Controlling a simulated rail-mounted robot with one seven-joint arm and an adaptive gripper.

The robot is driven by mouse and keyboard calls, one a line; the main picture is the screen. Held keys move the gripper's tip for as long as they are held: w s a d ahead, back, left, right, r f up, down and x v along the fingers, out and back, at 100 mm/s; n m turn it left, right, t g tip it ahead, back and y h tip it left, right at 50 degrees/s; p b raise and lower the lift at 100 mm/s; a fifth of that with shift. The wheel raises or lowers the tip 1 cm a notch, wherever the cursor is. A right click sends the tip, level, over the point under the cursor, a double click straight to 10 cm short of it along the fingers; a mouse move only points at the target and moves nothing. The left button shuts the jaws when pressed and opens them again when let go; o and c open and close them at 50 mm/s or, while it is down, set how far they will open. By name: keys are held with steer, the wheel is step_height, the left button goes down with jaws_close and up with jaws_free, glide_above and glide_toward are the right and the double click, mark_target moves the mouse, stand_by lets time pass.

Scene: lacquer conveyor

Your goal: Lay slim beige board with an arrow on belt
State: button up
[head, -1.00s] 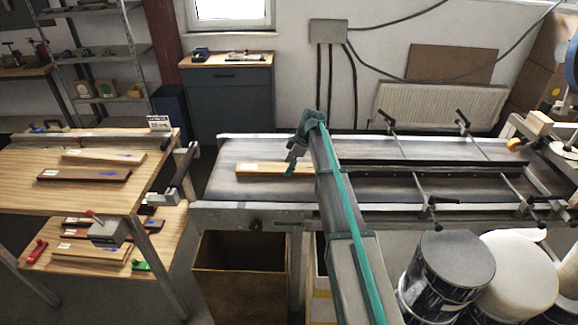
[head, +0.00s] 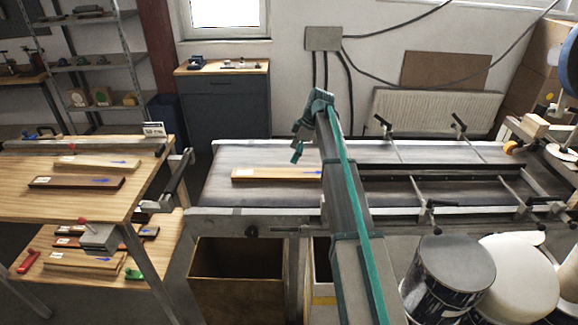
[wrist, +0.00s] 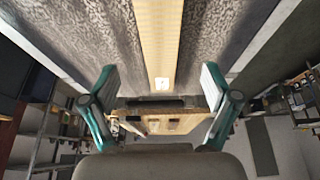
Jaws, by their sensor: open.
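A slim beige board (head: 270,174) lies flat on the dark belt (head: 222,185), near its left end. My gripper (head: 297,152) is open and empty, above and behind the board in the head view. In the wrist view the board (wrist: 158,40) runs lengthwise between the spread fingers of my gripper (wrist: 157,75), beyond their tips, with a small white label at its near end.
A wooden table (head: 30,200) at left holds another beige board with a blue arrow (head: 97,164) and a dark brown board (head: 75,182). More boards lie on the shelf below. Guide rails (head: 430,172) and clamps occupy the belt's right part. Drums (head: 447,280) stand in front.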

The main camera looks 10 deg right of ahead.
steer(key=shift+v, duration=1.55)
steer(key=shift+a, duration=0.1)
